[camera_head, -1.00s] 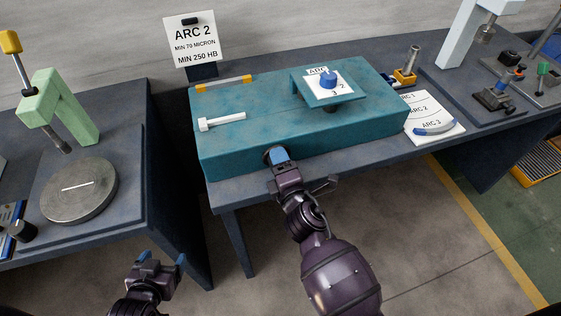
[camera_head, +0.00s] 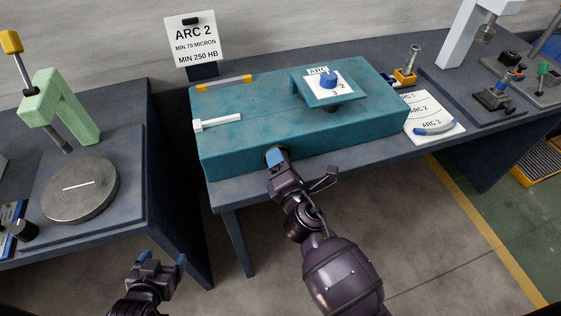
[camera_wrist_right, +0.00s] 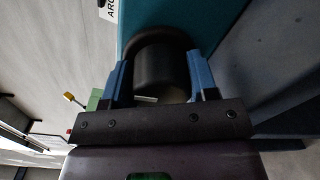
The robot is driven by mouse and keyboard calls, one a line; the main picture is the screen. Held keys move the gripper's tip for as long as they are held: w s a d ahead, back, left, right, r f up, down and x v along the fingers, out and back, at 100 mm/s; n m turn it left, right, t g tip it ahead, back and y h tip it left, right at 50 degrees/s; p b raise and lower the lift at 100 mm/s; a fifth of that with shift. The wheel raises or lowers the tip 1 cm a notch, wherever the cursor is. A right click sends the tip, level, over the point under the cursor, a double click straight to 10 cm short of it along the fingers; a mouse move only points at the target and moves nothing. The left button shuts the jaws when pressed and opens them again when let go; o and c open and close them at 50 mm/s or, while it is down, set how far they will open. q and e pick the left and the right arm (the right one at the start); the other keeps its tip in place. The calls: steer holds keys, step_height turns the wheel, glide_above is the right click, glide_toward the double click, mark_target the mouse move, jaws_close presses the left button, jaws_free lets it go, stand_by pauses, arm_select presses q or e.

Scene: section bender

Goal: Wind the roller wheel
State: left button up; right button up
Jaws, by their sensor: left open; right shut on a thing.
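The teal bender (camera_head: 240,150) stands on the bench, with its front face toward me. The roller wheel, a dark round knob (camera_wrist_right: 160,68), sits between the blue fingers of my right gripper (camera_wrist_right: 157,78) in the right wrist view. In the head view my right gripper (camera_head: 276,158) is shut on it at the front face, and mostly hides it. A white bar (camera_head: 218,123) lies on the bender's top left. A blue dial (camera_head: 328,80) stands on the raised panel. My left gripper (camera_head: 162,260) is open and empty, low at the left, away from the bender.
A sign reading ARC 2 (camera_head: 194,40) stands behind the bender. An arc chart (camera_head: 432,116) lies to its right. A bench at left holds a round metal disc (camera_head: 80,190) and a green stand (camera_head: 60,105). The floor between is clear.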

steer(key=o, duration=0.9)
steer(key=v, duration=1.1)
steer(key=shift+w, duration=0.1)
